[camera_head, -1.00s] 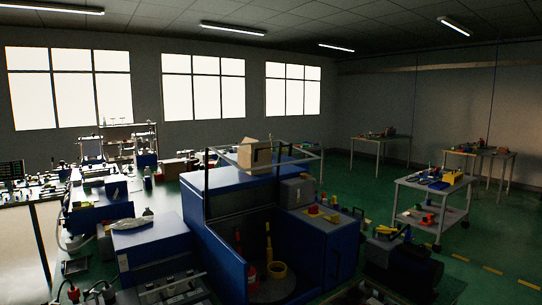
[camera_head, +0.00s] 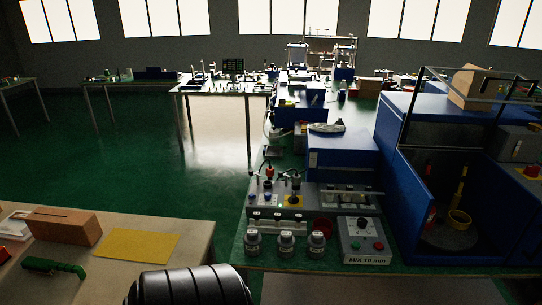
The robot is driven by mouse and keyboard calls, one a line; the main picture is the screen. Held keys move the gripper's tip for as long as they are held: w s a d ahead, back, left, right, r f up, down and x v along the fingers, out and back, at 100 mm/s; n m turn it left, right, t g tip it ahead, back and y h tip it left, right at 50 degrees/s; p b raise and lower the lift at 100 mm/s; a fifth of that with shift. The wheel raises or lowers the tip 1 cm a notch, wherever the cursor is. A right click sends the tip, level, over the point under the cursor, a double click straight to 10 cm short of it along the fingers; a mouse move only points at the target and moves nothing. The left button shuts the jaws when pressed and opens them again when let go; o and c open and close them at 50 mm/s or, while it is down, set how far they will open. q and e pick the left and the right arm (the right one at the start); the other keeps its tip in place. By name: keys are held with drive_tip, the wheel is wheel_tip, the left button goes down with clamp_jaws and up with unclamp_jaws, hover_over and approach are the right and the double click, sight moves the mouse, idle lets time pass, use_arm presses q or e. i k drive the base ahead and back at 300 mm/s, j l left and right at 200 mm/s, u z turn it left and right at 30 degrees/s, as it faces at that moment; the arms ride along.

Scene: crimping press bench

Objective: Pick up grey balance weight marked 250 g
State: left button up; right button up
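Three small grey knobbed cylinders with pale labels stand in a row at the front edge of the press bench. They are the left one (camera_head: 253,242), the middle one (camera_head: 286,243) and the right one (camera_head: 316,243). They look like balance weights, but their labels are too small to read, so I cannot tell which one is marked 250 g. All three stand upright and slightly apart. Neither of my grippers shows in this view.
Behind the cylinders is a grey control unit (camera_head: 277,213); a "MIX 10 min" box (camera_head: 364,241) is to their right. A blue machine (camera_head: 400,170) stands further right. A nearer table (camera_head: 150,262) at left holds a brown box (camera_head: 63,228) and yellow sheet (camera_head: 137,246). Green floor between is clear.

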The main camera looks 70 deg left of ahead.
sight(286, 247)
drive_tip(key=i+l+u, duration=0.1)
drive_tip(key=u, duration=1.85)
drive_tip(key=i+l+u, duration=0.15)
drive_tip(key=l, duration=0.25)
drive_tip(key=i+l+u, duration=0.15)
drive_tip(key=l, duration=0.25)
drive_tip(key=i+l+u, duration=0.15)
drive_tip(key=l, duration=0.3)
drive_tip(key=i+l+u, duration=0.1)
drive_tip(key=l, duration=0.35)
